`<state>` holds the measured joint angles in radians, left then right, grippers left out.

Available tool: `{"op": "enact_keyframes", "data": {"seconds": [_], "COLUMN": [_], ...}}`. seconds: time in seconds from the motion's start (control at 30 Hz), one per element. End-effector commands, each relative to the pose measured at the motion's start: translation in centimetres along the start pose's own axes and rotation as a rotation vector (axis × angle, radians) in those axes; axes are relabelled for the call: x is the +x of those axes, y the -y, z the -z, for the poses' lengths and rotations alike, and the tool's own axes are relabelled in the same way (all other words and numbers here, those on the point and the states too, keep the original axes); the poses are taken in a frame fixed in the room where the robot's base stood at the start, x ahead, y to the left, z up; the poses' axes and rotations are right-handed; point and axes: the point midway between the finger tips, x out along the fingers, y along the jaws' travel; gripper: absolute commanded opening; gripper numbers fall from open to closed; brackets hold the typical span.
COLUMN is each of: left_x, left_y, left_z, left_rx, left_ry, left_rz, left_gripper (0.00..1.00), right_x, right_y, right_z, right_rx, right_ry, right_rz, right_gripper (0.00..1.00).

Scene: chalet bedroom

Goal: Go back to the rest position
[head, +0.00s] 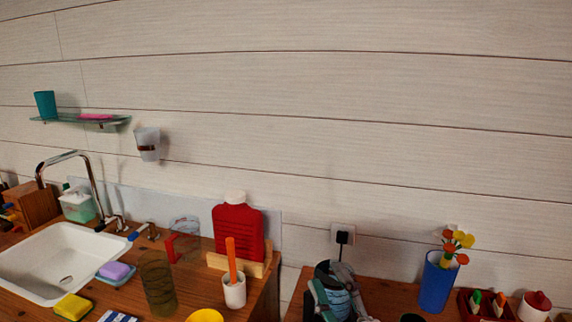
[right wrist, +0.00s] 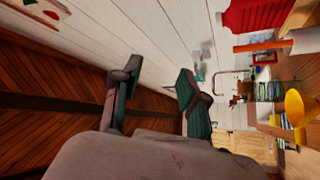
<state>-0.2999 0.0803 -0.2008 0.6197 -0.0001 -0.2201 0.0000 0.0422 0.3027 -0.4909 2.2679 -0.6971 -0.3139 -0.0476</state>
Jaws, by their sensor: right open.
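My right gripper (head: 338,292) shows at the bottom middle of the head view, in front of the left part of the right-hand wooden table. In the right wrist view, my right gripper (right wrist: 158,82) has its two fingers spread apart with nothing between them. The wrist picture is turned sideways; wall boards and dark wooden floor lie beyond the fingers. My left gripper is in neither view.
A wooden counter (head: 208,291) on the left has a white sink (head: 45,255), a red bottle (head: 238,233) and a white cup (head: 234,292) with an orange stick. The right table (head: 385,288) holds a blue vase (head: 438,283) of flowers and a red tray (head: 466,307).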

Motion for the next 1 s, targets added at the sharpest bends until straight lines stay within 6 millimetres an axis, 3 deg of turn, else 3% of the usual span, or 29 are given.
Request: {"op": "enact_keyframes", "data": {"seconds": [0.03,0.1,0.2,0.3,0.53,0.8,1.0], "left_x": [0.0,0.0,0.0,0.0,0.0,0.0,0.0], "left_y": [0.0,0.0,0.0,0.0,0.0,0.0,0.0], "left_z": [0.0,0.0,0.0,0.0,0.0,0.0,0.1], "left_rx": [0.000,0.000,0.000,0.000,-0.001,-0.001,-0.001], "left_ry": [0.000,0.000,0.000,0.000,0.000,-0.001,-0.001], "left_rz": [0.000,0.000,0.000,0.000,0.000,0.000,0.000], "left_gripper": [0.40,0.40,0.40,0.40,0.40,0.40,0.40], "right_x": [-1.7,-4.6,-10.0,-16.0,-26.9,-36.4,-37.1], "right_y": [0.8,2.2,4.8,7.5,11.6,13.8,18.6], "right_z": [-3.6,-7.9,-12.7,-15.4,-16.4,-13.9,-17.9], "right_rx": [0.098,0.215,0.366,0.491,0.667,0.797,0.789], "right_ry": [0.169,0.387,0.678,0.935,1.328,1.645,1.660], "right_rz": [0.024,0.064,0.136,0.219,0.384,0.555,0.570], "right_gripper": [0.43,0.43,0.43,0.43,0.43,0.43,0.43]}}
